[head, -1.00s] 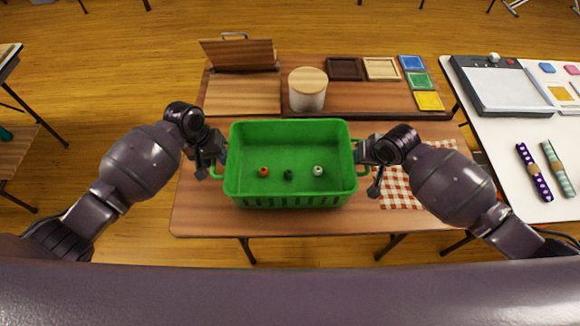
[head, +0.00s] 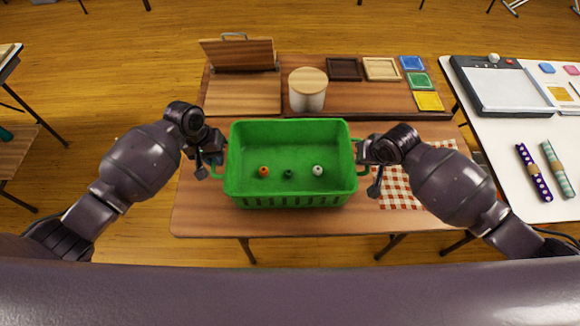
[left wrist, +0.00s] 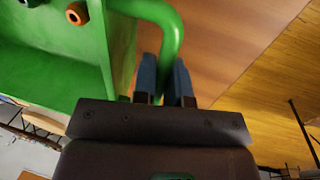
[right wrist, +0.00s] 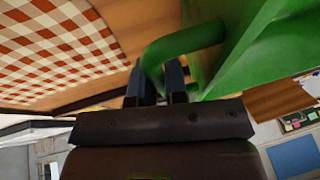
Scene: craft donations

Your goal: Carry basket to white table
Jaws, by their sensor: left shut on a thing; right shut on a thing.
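The green basket (head: 290,201) is at the middle of the head view, over the brown table, with an orange, a dark and a white spool-like item inside it. Whether it touches the table I cannot tell. My left gripper (head: 215,158) is shut on the basket's left handle; in the left wrist view the fingers (left wrist: 165,82) close around the green handle (left wrist: 172,30). My right gripper (head: 364,158) is shut on the right handle; in the right wrist view the fingers (right wrist: 160,82) are around that handle (right wrist: 185,42). The white table (head: 500,135) stands at the right.
The brown table (head: 310,224) holds a wooden box with an open lid (head: 240,55), a lidded jar (head: 308,92), small trays and colored squares behind the basket. A checkered cloth (head: 400,190) lies at right. The white table carries a grey-framed board (head: 500,85) and two rolled strips.

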